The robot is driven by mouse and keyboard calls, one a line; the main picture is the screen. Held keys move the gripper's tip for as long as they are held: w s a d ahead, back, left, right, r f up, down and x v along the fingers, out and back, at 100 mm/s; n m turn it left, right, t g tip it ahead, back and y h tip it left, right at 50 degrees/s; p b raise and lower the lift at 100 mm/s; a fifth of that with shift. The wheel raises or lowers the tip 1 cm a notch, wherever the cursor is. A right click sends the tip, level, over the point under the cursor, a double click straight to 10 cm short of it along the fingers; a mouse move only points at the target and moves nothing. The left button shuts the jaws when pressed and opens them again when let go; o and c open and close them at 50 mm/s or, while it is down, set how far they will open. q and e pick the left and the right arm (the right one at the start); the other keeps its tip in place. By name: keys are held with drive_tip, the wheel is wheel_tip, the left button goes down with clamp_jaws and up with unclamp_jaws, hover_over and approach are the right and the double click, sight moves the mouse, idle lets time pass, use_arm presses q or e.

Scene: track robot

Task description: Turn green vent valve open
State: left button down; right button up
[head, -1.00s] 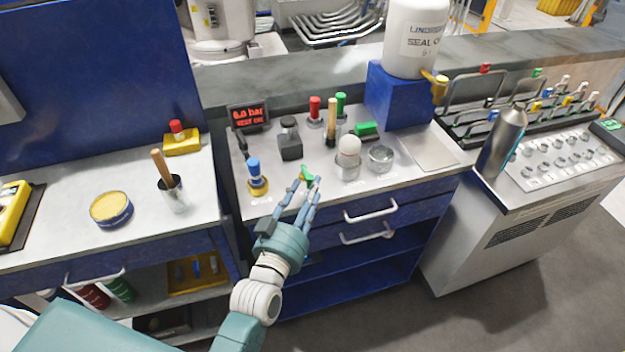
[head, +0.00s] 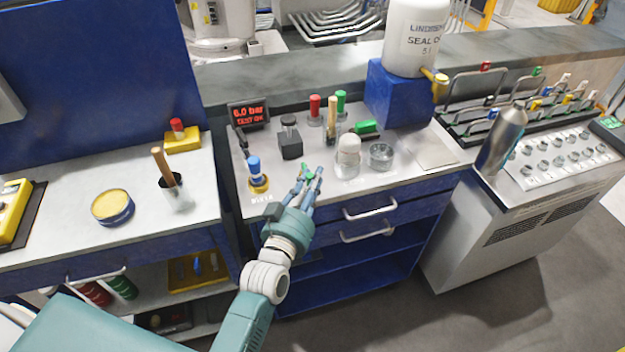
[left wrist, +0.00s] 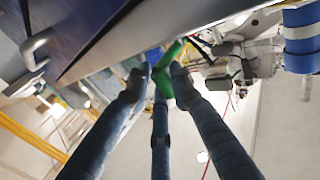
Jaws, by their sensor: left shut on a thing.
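The green vent valve (head: 306,167) has a small green handle at the front of the middle bench top. My left gripper (head: 312,173) reaches it from below, with its fingers around the handle. In the left wrist view the green handle (left wrist: 168,62) lies between the fingertips of the left gripper (left wrist: 160,76), which is shut on it. The fingers partly cover the handle, and the valve body is mostly hidden in the head view. My right gripper is not in view.
A blue-topped valve (head: 255,172) stands left of the green valve. Behind are a black-capped block (head: 290,140) and a red pressure display (head: 250,114). A white-domed jar (head: 348,155) and a glass dish (head: 381,155) stand to the right. Drawer handles (head: 370,209) protrude below.

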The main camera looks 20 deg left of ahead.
use_arm(q)
drive_tip(key=shift+s+a+r+m+h, duration=0.15)
drive_tip(key=shift+a+m+h, duration=0.1)
drive_tip(key=shift+m+h, duration=0.4)
drive_tip(key=shift+s+a+m+g+h+b, duration=0.2)
drive_tip(key=shift+m+h, duration=0.25)
drive_tip(key=shift+h, duration=0.4)
drive_tip(key=shift+s+a+m+g+h+b, duration=0.1)
drive_tip(key=shift+a+m+g+h+b, duration=0.2)
drive_tip(key=shift+h, duration=0.5)
drive_tip(key=c, duration=1.5)
unclamp_jaws()
drive_tip(key=shift+c, duration=0.2)
drive_tip(key=v, duration=1.2)
drive_tip(key=shift+f, duration=0.2)
